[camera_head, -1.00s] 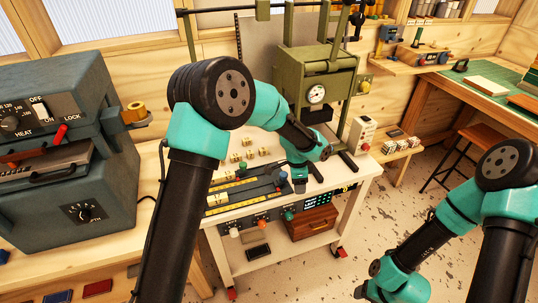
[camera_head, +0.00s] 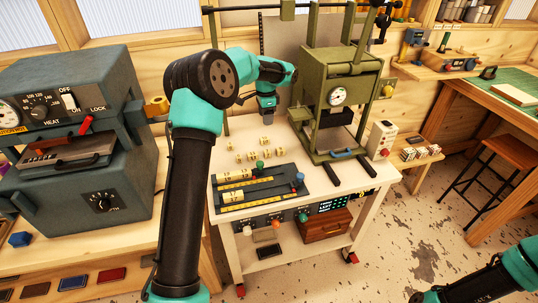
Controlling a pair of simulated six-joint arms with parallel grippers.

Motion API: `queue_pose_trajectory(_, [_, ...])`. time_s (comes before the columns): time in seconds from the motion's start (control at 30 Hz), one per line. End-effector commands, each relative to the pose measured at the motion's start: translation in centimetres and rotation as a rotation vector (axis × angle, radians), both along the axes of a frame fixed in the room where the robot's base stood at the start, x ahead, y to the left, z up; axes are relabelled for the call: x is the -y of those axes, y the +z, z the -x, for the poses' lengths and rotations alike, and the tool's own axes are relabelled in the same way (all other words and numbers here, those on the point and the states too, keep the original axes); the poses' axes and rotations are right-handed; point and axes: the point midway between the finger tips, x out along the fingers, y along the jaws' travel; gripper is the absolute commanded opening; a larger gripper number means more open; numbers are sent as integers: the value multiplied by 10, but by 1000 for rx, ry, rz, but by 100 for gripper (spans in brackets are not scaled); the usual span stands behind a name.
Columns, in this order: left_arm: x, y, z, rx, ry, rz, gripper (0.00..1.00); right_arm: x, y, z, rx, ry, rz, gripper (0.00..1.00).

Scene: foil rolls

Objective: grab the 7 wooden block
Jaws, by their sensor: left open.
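Several small wooden blocks (camera_head: 252,155) lie loose on the white table (camera_head: 345,178), behind a dark panel with yellow scales. Their markings are too small to read, so I cannot tell which one is the 7. My left gripper (camera_head: 267,112) hangs pointing down above the back of the table, beyond the blocks and apart from them. It is open and empty. My right arm shows only at the bottom right corner, and its fingers are out of the picture.
A green press (camera_head: 338,75) with a gauge stands just right of the blocks. The dark scale panel (camera_head: 262,187) with coloured knobs lies in front of them. A large grey heater (camera_head: 75,130) stands at the left. More blocks sit on a side shelf (camera_head: 405,160).

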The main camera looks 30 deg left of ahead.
Motion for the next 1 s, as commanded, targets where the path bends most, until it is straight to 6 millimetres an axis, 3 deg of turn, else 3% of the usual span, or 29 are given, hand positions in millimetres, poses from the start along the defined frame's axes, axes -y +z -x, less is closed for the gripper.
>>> queue_pose_trajectory(0.17, [1, -8, 0, -3, -1, 0, 57, 0, 0, 0, 0, 0, 0, 59])
queue_pose_trajectory(0.8, [1, -110, 0, -3, -1, 0, 57, 0, 0, 0, 0, 0, 0, 59])
queue_pose_trajectory(1.0, [1, -123, 0, -1, -3, 0, 57, 0, 0, 0, 0, 0, 0, 59])
